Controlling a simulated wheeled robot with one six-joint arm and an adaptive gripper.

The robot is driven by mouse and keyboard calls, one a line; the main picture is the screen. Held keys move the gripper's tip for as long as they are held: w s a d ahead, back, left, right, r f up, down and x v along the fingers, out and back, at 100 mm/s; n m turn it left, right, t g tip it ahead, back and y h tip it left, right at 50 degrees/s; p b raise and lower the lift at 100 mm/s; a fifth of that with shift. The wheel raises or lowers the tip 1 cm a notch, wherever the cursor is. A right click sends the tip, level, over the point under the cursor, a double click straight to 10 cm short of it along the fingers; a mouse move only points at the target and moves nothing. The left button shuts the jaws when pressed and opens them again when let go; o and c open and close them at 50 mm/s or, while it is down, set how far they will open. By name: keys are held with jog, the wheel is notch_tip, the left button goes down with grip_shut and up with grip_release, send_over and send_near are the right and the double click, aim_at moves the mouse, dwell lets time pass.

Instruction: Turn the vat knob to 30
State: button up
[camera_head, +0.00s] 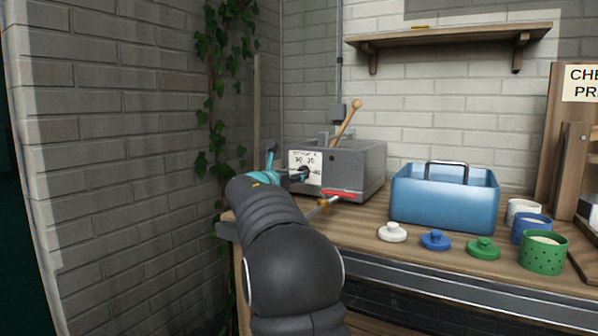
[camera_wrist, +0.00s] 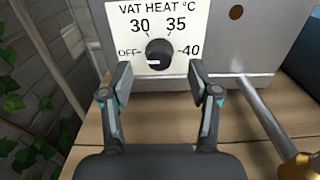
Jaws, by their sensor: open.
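The vat (camera_head: 358,168) is a grey metal box at the left end of the bench. Its front has a white dial plate (camera_wrist: 117,25) reading "VAT HEAT °C" with OFF, 30, 35 and 40. The round dark vat knob (camera_wrist: 159,53) sits at the plate's centre. A short white mark shows low on the knob's face; its exact reading is hard to tell. My gripper (camera_wrist: 161,76) is open in front of the plate, one finger on each side below the knob, apart from it and holding nothing. In the head view my arm partly covers the vat's left front.
A pipe with a brass end (camera_wrist: 300,166) juts out right of my gripper, below a red handle (camera_head: 339,194). A blue bin (camera_head: 445,212), several lids (camera_head: 435,240) and cups (camera_head: 543,256) stand to the right. A brick wall is close on the left.

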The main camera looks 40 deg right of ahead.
aim_at(300, 171)
jog(key=shift+x, duration=1.95)
jog(key=c, duration=1.1)
